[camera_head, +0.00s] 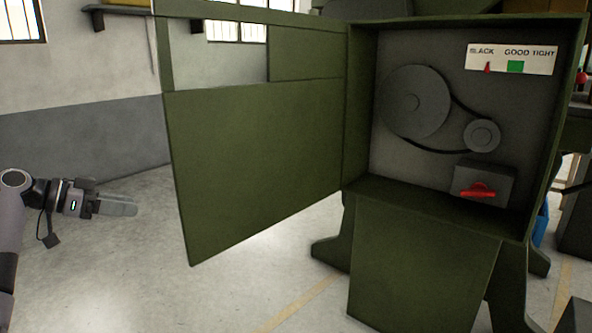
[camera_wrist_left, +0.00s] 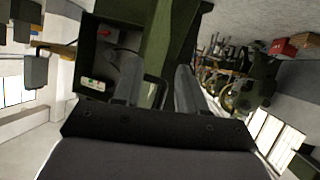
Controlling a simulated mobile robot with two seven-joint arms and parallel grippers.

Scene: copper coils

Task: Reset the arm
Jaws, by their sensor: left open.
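My left gripper (camera_head: 118,206) is at the left of the head view, held out level over the floor. It is apart from the green cabinet door and holds nothing. In the left wrist view its two fingers (camera_wrist_left: 156,88) stand apart with a gap between them. My right gripper is not in either view.
A green cabinet (camera_head: 425,265) stands at the right with its door (camera_head: 255,165) swung open to the left. Inside are a belt on two pulleys (camera_head: 415,102), a red switch handle (camera_head: 478,191) and a label plate (camera_head: 512,59). The floor (camera_head: 110,285) around my left gripper is clear.

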